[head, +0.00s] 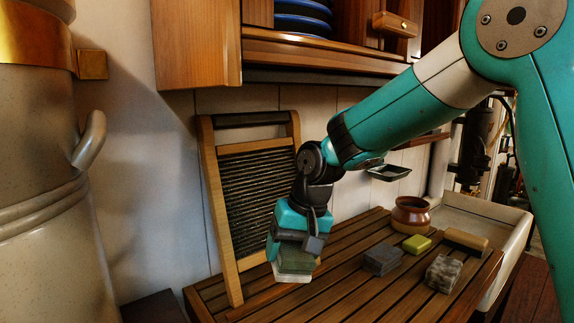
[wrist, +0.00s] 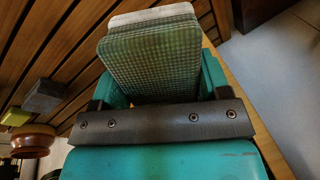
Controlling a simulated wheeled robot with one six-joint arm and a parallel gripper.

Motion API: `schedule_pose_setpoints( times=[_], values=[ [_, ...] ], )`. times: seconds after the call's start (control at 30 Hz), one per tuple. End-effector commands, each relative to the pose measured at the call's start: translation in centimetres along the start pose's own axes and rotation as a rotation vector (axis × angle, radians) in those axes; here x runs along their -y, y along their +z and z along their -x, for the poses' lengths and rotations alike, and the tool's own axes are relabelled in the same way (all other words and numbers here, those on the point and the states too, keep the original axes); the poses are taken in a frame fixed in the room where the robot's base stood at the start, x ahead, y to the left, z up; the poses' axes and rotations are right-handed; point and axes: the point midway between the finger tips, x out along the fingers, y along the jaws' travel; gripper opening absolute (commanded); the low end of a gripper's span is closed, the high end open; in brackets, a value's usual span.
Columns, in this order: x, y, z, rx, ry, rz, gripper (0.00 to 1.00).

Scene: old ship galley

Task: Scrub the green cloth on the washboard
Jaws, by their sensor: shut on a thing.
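The washboard (head: 252,190) has a wooden frame and a dark ribbed panel. It leans upright against the tiled wall at the left end of the slatted wooden counter (head: 330,300). My gripper (head: 293,255) is shut on the green cloth (head: 296,262), a folded, checked block with a pale layer at its end. The cloth fills the space between the fingers in the wrist view (wrist: 152,60). My gripper is in front of the washboard's lower right part. I cannot tell whether the cloth touches the ribs.
On the counter to the right are a dark grey block (head: 382,259), a yellow-green block (head: 417,244), a mottled grey block (head: 443,273), a wooden roller-like piece (head: 466,240) and a brown pot (head: 411,215). A large pale urn (head: 40,190) stands at left. A wooden cupboard (head: 197,45) hangs above.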

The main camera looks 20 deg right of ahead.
Motion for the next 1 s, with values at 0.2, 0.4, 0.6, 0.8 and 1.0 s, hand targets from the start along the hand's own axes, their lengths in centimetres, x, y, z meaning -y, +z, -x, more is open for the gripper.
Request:
schedule_pose_setpoints(
  times=[0.2, 0.4, 0.6, 0.8, 1.0],
  values=[
    [0.6, -5.4, 2.9, -0.309, -0.342, -0.305, 0.39],
    [1.1, -8.6, 6.2, -0.609, -0.547, -0.472, 0.39],
    [0.7, -10.5, 9.4, -0.825, -0.650, -0.551, 0.39],
    [0.6, -11.3, 10.5, -0.899, -0.681, -0.571, 0.39],
    [1.1, -12.9, 9.7, -0.900, -0.680, -0.569, 0.39]
  ],
)
